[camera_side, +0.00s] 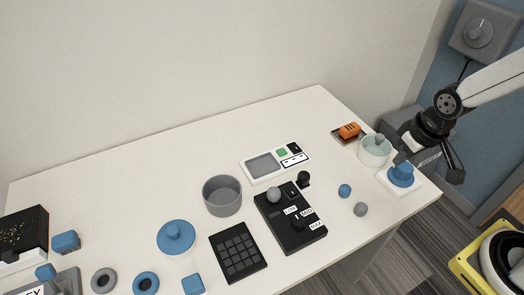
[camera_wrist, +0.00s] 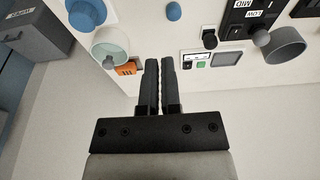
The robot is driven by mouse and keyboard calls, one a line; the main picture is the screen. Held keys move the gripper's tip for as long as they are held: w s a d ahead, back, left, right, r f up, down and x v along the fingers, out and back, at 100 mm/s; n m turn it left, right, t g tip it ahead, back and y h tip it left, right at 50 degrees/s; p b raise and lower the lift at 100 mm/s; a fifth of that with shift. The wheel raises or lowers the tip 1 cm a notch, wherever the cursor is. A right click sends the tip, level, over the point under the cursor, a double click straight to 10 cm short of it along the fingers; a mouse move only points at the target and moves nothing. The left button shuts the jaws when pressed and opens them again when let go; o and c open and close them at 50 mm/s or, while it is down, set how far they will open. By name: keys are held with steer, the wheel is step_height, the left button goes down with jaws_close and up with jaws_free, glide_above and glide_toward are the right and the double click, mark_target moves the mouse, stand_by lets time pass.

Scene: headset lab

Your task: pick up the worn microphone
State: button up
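No label picks out the worn microphone, and I cannot tell for sure which thing it is. A small grey ball (camera_side: 360,209) and a small blue ball (camera_side: 344,190) lie near the table's right front edge. The blue ball also shows in the wrist view (camera_wrist: 173,11); the small grey ball does not. Another grey ball (camera_side: 273,195) sits on the black control panel (camera_side: 268,213). My gripper (camera_wrist: 159,62) has its two black fingers together with nothing visible between them. In the side view it hangs near the table's right end, away from both balls.
A blue knob-like piece (camera_side: 402,174) on a white base and a pale round cup (camera_side: 374,153) stand at the right end. An orange block (camera_side: 349,130) lies behind them. A grey bowl (camera_side: 222,197), black keypad (camera_side: 238,251) and white display unit (camera_side: 272,165) occupy the middle.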

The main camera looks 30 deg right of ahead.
steer(key=o, duration=1.1)
steer(key=n+g, duration=0.3)
steer(key=n, duration=1.7)
glide_above(275, 191)
steer(key=d, duration=0.1)
step_height(275, 191, down, 8)
steer(key=shift+r, duration=0.1)
steer(key=shift+a+f+n, duration=0.25)
steer(key=shift+a+n, duration=0.25)
steer(key=shift+f, duration=1.3)
